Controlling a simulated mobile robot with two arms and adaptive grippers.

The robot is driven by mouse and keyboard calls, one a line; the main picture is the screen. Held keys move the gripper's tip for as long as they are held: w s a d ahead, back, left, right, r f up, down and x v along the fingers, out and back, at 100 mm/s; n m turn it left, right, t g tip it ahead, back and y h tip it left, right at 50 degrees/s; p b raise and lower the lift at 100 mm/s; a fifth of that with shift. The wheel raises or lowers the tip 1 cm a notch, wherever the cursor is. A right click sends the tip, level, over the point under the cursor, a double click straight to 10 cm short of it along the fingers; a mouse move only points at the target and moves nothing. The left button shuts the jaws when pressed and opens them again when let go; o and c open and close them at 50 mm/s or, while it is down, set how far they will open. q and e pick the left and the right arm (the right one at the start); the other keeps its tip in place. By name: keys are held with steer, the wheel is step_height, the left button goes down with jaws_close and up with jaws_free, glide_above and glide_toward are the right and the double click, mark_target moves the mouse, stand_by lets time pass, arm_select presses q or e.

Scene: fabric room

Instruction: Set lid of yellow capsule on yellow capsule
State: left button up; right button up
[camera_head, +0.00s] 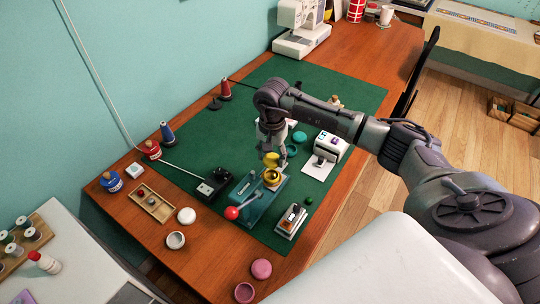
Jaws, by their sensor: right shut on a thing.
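My right gripper (271,158) points down over the green mat and is shut on the yellow lid (272,160). The yellow capsule (271,177) sits on the teal press (250,197) with the red ball handle, right below the lid. The lid looks just above the capsule; I cannot tell whether they touch. My left gripper is not in view.
A white and pink set of round capsules lies at the table's front, with a pink one (261,268) near the edge. A stamp device (291,220) and a white dispenser (328,147) stand right of the press. A wooden tray (151,201) lies left.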

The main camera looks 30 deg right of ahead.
mark_target(271, 174)
steer(key=shift+w+f, duration=0.15)
steer(key=shift+w, duration=0.15)
steer(key=shift+f, duration=0.15)
steer(key=shift+s+f+b, duration=0.15)
steer(key=shift+f+b, duration=0.05)
steer(key=shift+b, duration=0.1)
step_height(271, 174, down, 3)
steer(key=shift+s+f+b, duration=0.1)
steer(key=shift+f+b, duration=0.05)
steer(key=shift+b, duration=0.85)
steer(key=shift+f+b, duration=0.35)
steer(key=shift+f, duration=0.3)
arm_select(q)
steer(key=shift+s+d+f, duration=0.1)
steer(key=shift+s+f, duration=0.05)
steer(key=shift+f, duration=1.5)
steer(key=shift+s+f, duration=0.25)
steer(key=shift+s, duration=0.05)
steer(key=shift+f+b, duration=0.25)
steer(key=shift+b, duration=0.25)
arm_select(e)
steer(key=shift+f, duration=0.1)
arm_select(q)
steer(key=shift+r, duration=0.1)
arm_select(e)
steer(key=shift+r, duration=0.2)
